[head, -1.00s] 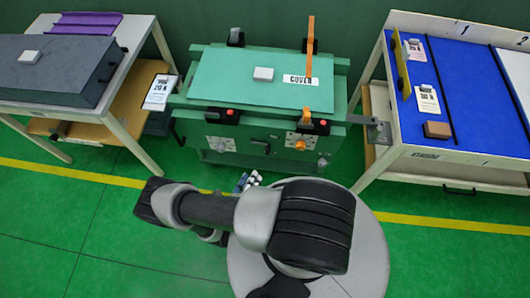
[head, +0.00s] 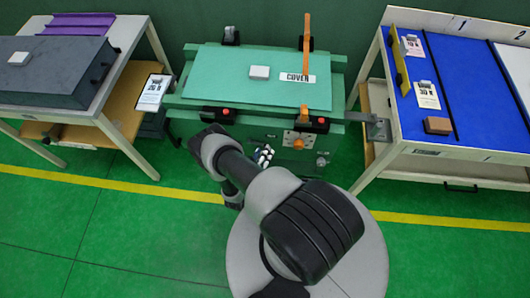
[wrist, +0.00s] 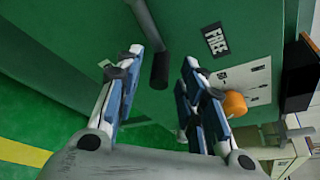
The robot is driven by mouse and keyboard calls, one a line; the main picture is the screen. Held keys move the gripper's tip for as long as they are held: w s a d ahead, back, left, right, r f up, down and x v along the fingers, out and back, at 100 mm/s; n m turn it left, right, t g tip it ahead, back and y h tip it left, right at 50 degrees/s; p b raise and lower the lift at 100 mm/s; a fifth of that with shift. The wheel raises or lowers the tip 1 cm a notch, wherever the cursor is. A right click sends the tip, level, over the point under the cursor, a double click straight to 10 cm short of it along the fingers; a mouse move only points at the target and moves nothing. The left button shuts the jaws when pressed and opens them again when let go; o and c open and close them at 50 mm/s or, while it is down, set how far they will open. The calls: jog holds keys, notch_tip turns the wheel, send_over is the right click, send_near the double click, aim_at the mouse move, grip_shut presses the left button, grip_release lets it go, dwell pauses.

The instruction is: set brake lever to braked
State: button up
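The brake lever, a grey rod with a black grip (wrist: 160,70), shows in the wrist view against the green front of the cabinet. A FREE label (wrist: 216,40) is to its right. My gripper (wrist: 163,58) is open, with its blue and white fingers on either side of the lever's grip in the picture. I see no finger touching it, and cannot tell how far beyond the tips it is. In the head view my gripper (head: 264,155) is low at the cabinet front, and the lever is hidden behind my arm and gripper there.
An orange knob (wrist: 235,104) on a white plate is close to the right finger. The green cabinet (head: 215,90) carries a COVER panel with an orange strap (head: 307,60). A blue-topped table (head: 460,80) stands right, and a table with a grey case (head: 45,75) left.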

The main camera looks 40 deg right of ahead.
jog(key=shift+x, duration=0.95)
grip_shut()
